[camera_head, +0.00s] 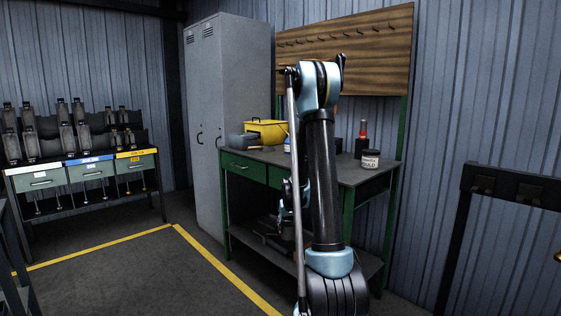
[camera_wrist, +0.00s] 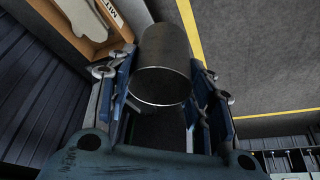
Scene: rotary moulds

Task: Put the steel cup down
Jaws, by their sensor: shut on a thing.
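The steel cup (camera_wrist: 165,52) is a grey metal cylinder in the upper middle of the wrist view, with its round rim towards the camera. My gripper (camera_wrist: 166,88) is shut on the cup, with a blue-padded finger on each side of it. The cup's far end is not clear to see. In the head view my own arm stands in the middle, and I cannot make out the cup or the fingertips there.
In the wrist view, a wooden tray (camera_wrist: 88,50) with a pale glove (camera_wrist: 82,18) lies left of the cup; floor is at right. In the head view, a green workbench (camera_head: 351,174) carries a yellow container (camera_head: 268,131) and a white jar (camera_head: 370,160). A grey locker (camera_head: 235,85) stands beside it.

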